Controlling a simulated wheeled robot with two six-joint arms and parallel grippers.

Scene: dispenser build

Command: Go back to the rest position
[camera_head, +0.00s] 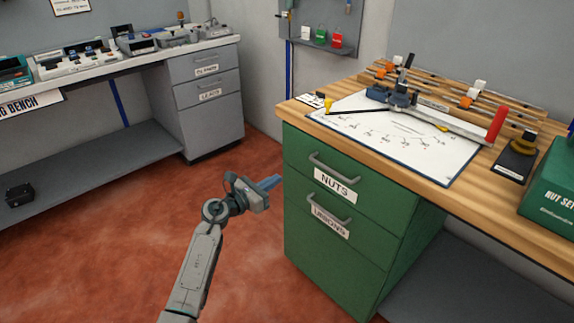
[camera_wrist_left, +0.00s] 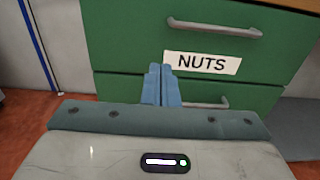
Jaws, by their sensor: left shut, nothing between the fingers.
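My left gripper (camera_head: 269,184) is in the head view, left of the green drawer cabinet (camera_head: 300,222) and below the level of the wooden bench top. Its blue fingers are together, with nothing between them. In the left wrist view the closed fingers (camera_wrist_left: 161,86) point at the green cabinet front, beside the NUTS label (camera_wrist_left: 202,63). The picture alone does not show clearly how far the fingertips are from the drawer front. Both cabinet drawers look closed. My right gripper is in neither view.
The wooden bench top (camera_head: 458,200) holds a drawing sheet (camera_head: 385,138), a clamp-like device (camera_head: 400,95) and a green box (camera_head: 552,190). A grey bench (camera_head: 100,72) stands at the back left, with grey drawers (camera_head: 206,82). The red floor (camera_head: 120,230) between is open.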

